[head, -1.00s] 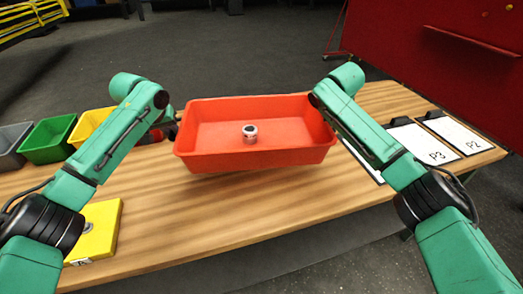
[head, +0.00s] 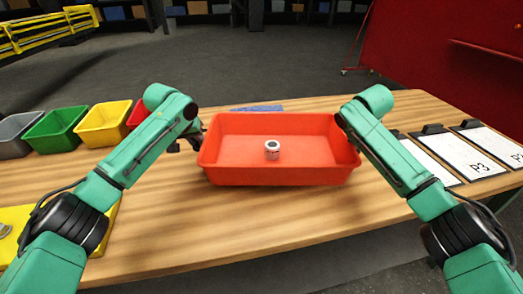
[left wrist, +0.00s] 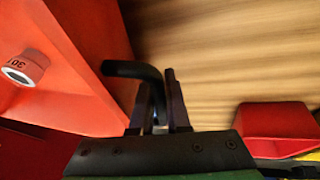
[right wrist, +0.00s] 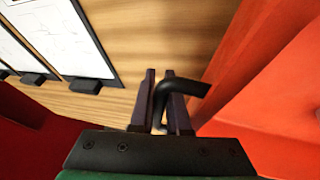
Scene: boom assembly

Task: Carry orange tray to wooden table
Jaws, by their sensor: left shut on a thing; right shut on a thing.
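The orange tray (head: 290,175) is held level between my two arms, over the wooden table (head: 250,222). My left gripper (left wrist: 160,95) is shut on the black handle (left wrist: 128,69) at the tray's left side. My right gripper (right wrist: 163,95) is shut on the black handle (right wrist: 190,87) at the right side. In the head view the right fingers are hidden behind the arm. I cannot tell whether the tray's underside touches the table.
Grey (head: 14,135), green (head: 55,128), yellow (head: 104,122) and red (head: 138,114) bins line the table's far left. A yellow board (head: 108,222) lies front left. Clipboards (head: 482,147) lie at the right. The front middle of the table is clear.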

